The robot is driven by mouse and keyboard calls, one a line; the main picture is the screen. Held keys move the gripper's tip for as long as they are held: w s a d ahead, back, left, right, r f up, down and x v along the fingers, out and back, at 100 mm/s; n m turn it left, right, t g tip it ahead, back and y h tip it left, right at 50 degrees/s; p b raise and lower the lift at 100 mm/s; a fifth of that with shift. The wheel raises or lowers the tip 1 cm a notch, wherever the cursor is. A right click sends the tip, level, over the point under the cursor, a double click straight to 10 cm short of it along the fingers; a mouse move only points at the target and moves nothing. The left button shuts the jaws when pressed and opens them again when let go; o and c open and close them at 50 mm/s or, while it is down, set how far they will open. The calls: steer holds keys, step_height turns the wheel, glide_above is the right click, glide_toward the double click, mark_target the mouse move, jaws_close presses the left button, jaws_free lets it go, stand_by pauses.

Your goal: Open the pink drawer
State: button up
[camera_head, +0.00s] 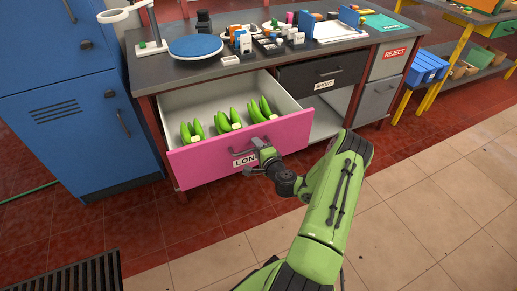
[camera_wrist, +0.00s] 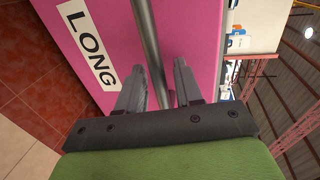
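The pink drawer (camera_head: 215,158) under the workbench is pulled well out, its inside showing. Its front carries a white label reading LONG (camera_wrist: 88,45). Several green stem-like pieces (camera_head: 229,121) lie in three groups inside. My gripper (camera_head: 266,154) is at the drawer's front, by the grey bar handle (camera_wrist: 148,35). In the wrist view my gripper's two fingers (camera_wrist: 160,75) stand apart with the bar running between them. A gap shows between the bar and the right finger. Part of the handle is hidden by my gripper in the head view.
A black drawer labelled SHORT (camera_head: 322,72) is closed to the right, with an open shelf space below it. A blue cabinet (camera_head: 75,100) stands close on the left. The bench top (camera_head: 160,75) holds a blue round plate and small parts.

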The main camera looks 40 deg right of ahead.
steer(key=p+v, duration=0.4)
steer(key=v, duration=1.1)
steer(key=shift+s+a, duration=0.15)
steer(key=shift+s, duration=0.2)
